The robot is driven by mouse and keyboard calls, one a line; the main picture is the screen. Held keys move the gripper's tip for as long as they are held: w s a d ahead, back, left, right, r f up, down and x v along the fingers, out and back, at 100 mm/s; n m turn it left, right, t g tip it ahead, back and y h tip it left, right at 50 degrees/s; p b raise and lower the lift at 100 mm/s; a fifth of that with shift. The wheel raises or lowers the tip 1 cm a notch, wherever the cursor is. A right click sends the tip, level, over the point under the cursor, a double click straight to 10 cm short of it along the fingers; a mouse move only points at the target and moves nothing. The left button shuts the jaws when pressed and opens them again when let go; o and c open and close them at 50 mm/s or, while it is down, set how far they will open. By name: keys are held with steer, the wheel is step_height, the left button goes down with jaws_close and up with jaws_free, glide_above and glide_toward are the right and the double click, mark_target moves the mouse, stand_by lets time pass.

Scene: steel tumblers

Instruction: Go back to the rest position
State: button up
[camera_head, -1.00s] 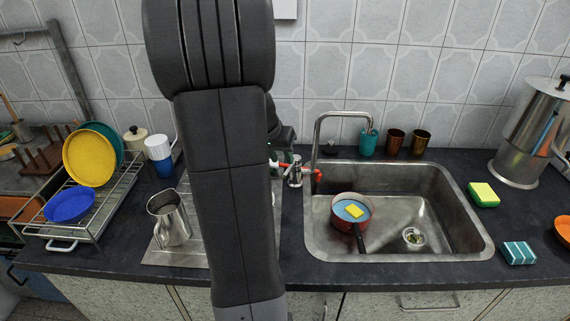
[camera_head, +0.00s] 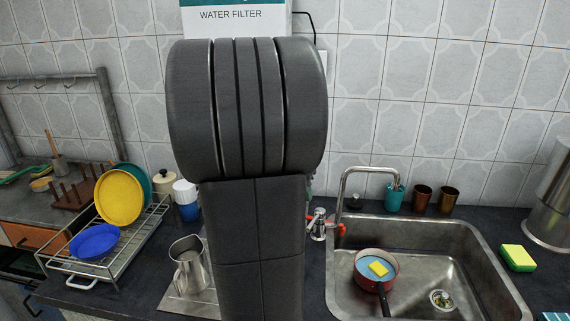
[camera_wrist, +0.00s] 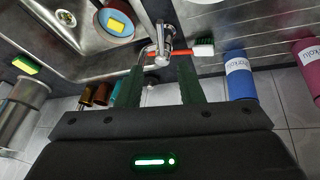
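My gripper (camera_wrist: 161,75) shows in the wrist view with its two dark fingers apart and nothing between them. In the head view my arm rises through the middle and hides the gripper. Two brown metal tumblers (camera_head: 422,198) (camera_head: 447,202) stand behind the sink against the wall, beside a teal cup (camera_head: 394,198). The tumblers also show in the wrist view (camera_wrist: 100,94).
The sink (camera_head: 418,240) holds a red pan (camera_head: 366,274) with a yellow sponge (camera_head: 378,268) in it. A steel jug (camera_head: 189,268) stands left of my arm. A dish rack (camera_head: 128,255) holds plates at the left. A water filter box (camera_head: 237,15) hangs on the wall.

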mark_target(312, 223)
steer(key=x, duration=1.3)
steer(key=shift+w+d+f, duration=0.1)
steer(key=shift+f, duration=0.05)
